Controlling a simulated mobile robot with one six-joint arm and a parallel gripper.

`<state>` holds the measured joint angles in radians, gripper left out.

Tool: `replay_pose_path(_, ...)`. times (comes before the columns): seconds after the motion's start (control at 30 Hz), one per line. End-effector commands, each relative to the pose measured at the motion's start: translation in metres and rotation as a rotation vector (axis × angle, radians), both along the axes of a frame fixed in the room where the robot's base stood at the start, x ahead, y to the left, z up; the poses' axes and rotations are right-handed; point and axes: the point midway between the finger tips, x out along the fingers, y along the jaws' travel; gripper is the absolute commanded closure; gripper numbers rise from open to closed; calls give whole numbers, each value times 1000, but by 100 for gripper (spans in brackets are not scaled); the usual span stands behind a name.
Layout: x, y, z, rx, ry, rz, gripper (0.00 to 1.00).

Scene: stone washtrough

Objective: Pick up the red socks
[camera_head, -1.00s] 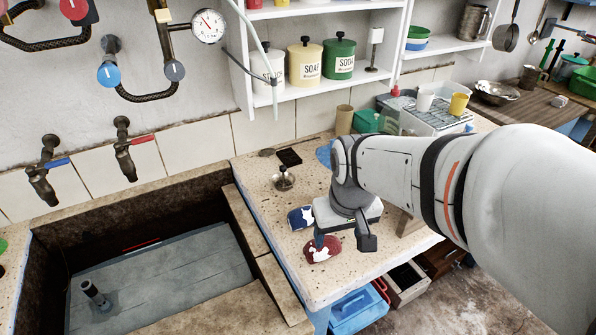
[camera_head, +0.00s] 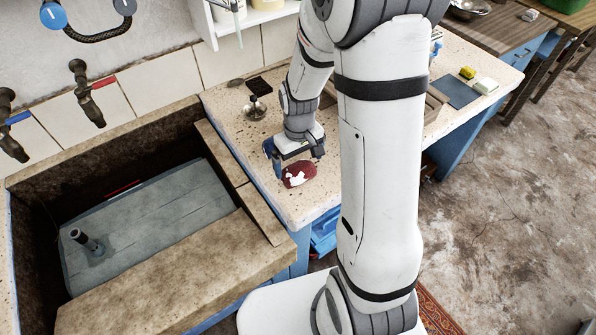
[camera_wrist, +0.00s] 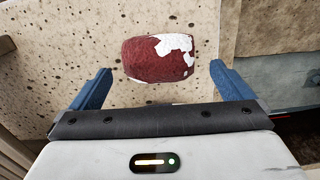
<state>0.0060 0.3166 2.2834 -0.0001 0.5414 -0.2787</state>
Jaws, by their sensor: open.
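The red socks (camera_head: 299,174) are a rounded dark red bundle with white patches, lying on the speckled stone counter near its front edge. In the wrist view the red socks (camera_wrist: 158,58) lie ahead of my gripper (camera_wrist: 160,88), roughly centred between its two blue fingers and a little beyond the fingertips. My gripper (camera_head: 292,155) is open and empty, low over the counter just behind the socks in the head view. I cannot tell its exact height above the counter.
The stone trough (camera_head: 160,290) with grey boards inside lies left of the counter (camera_head: 240,120). A small metal-and-glass item (camera_head: 254,108) and a dark flat block (camera_head: 259,86) stand behind my gripper. A blue bin (camera_head: 324,232) sits below the counter edge.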

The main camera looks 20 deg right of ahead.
Motion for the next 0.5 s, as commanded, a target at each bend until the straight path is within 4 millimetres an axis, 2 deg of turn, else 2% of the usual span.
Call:
replay_pose_path(0.1, -3, 0, -19, 0, 5, 0, 0)
replay_pose_path(0.2, -3, 0, -30, 0, 3, -1, 0)
replay_pose_path(0.5, -2, 0, -35, 0, 0, -2, 0)
